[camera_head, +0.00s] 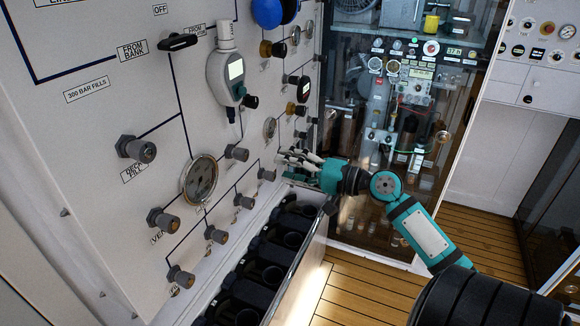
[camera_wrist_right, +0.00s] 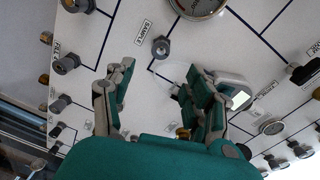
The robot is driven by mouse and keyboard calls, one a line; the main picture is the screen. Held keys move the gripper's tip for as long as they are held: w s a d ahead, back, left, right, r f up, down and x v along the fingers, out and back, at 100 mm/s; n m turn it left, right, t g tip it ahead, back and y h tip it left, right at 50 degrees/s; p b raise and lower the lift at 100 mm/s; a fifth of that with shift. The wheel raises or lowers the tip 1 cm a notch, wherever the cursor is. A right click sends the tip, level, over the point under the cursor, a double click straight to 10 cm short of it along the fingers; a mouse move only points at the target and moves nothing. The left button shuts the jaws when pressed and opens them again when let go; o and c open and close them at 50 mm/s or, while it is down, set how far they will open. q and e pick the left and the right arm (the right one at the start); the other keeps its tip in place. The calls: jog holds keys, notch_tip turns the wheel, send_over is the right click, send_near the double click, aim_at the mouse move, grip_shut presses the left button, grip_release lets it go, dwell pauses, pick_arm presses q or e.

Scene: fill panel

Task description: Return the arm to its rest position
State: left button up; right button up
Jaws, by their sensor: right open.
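My right gripper (camera_head: 298,163) is in front of the lower right part of the white fill panel (camera_head: 90,125), close to its knobs. In the right wrist view its two green and grey fingers (camera_wrist_right: 160,95) stand apart with nothing between them. My teal right arm reaches in from the lower right. The head view does not show whether the fingertips touch the panel. My left gripper is in neither view.
The panel carries several grey knobs (camera_head: 143,150), a round gauge (camera_head: 200,178) and a grey device with a screen (camera_head: 228,80). Below is a rack of black holders (camera_head: 252,275). A glass-fronted cabinet (camera_head: 345,190) stands behind my arm. Wooden floor (camera_head: 350,295) is clear below.

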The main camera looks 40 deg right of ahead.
jog(key=shift+f, duration=0.1)
dwell(0.4)
